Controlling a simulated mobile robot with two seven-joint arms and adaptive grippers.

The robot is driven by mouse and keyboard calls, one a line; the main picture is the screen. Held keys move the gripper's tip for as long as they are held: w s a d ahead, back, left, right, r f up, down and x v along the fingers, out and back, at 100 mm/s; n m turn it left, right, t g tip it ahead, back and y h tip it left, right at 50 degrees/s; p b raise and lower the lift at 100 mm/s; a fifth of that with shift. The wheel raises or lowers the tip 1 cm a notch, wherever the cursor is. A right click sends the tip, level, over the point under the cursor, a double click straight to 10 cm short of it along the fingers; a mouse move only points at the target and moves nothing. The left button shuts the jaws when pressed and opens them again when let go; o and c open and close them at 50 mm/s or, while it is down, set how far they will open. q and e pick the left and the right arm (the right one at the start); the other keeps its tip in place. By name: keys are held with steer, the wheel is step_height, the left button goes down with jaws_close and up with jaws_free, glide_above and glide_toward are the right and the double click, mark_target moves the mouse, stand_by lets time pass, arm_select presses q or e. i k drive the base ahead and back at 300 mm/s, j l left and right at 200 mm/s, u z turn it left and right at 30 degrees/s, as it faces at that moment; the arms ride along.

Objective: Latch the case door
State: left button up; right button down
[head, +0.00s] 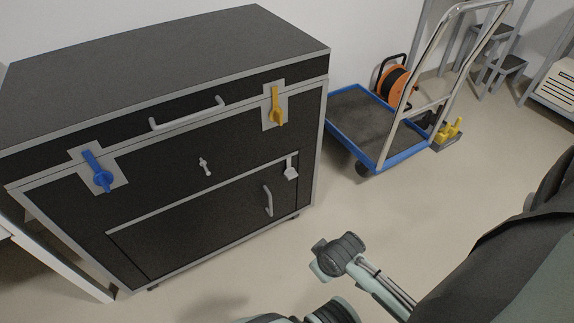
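The case (190,60) is a large black box with silver edges, standing on the floor at the left of the head view. A blue latch (103,178) on a pale plate sits at the front left, its lever tilted up and left. A yellow latch (277,112) sits at the front right, its lever nearly upright. The lower door (200,225) has a silver handle (268,201) and looks flush with the front. A small silver catch (291,170) sits at its top right corner. Arm parts of mine show at bottom and right; neither gripper's fingers show.
A small T-shaped knob (205,166) and a lid handle (188,115) stick out of the case front. A blue-edged trolley (385,158) with an orange cable reel (392,82) stands behind right. The floor before the case is clear.

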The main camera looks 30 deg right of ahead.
mark_target(289, 173)
steer(key=z, duration=0.4)
steer(key=l+z, duration=0.1)
steer(key=z, duration=0.35)
steer(key=l+z, duration=0.1)
steer(key=z, duration=0.7)
steer(key=i+l, duration=0.1)
steer(key=l, duration=0.15)
steer(key=i+l, duration=0.1)
steer(key=l+z, duration=0.05)
steer(key=l, duration=0.05)
